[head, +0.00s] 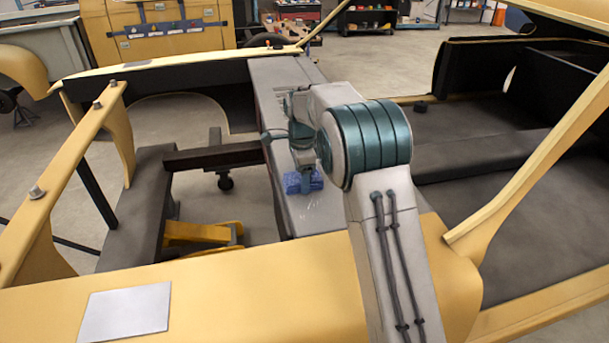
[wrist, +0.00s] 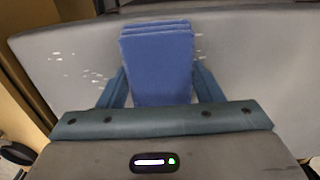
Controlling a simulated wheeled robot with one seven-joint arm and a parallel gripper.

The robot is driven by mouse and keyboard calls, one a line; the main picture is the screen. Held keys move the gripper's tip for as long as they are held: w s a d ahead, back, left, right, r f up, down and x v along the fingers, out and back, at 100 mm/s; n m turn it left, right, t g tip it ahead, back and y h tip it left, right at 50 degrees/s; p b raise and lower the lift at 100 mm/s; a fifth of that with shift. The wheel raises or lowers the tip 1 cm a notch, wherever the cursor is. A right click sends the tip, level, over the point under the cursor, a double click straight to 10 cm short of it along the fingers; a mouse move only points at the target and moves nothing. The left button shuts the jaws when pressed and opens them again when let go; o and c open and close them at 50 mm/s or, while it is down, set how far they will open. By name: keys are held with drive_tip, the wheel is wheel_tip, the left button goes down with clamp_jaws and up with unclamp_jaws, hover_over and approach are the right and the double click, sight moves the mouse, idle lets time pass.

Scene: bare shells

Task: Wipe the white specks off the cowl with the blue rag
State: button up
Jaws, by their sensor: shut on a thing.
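The grey cowl (head: 265,85) runs across the yellow car body, with my gripper (head: 305,180) over its near part. My gripper (wrist: 160,95) is shut on the folded blue rag (wrist: 158,62), which sits between its two fingers. The rag (head: 293,184) is at the cowl's surface; I cannot tell whether it presses on it. White specks (wrist: 85,70) show on the cowl left of the rag in the wrist view, and a few more lie just right of it. In the head view, faint specks (head: 310,203) show below the rag. My gripper and the rag hide part of the cowl.
The open engine bay (head: 200,170) lies left of the cowl, with a dark crossbar (head: 215,155). The bare cabin floor (head: 470,150) is on the right. A yellow pillar (head: 530,165) rises at the right. A pale flat sheet (head: 125,311) lies on the near yellow panel.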

drive_tip(key=shift+w+a+f+p, duration=0.1)
drive_tip(key=shift+w+p, duration=0.25)
drive_tip(key=shift+w, duration=0.3)
drive_tip(key=shift+w+a+r+p, duration=0.1)
drive_tip(key=shift+w+r+p, duration=0.1)
drive_tip(key=shift+w+p, duration=0.35)
drive_tip(key=shift+w+a+p, duration=0.15)
drive_tip(key=shift+w+p, duration=0.5)
drive_tip(key=shift+p, duration=0.25)
drive_tip(key=shift+w+a+f, duration=0.1)
drive_tip(key=shift+w, duration=0.4)
drive_tip(key=shift+p, duration=0.3)
wheel_tip(320, 180, up, 3)
drive_tip(key=shift+f+p, duration=0.2)
drive_tip(key=shift+p, duration=0.45)
drive_tip(key=shift+r, duration=1.75)
drive_tip(key=shift+r, duration=0.1)
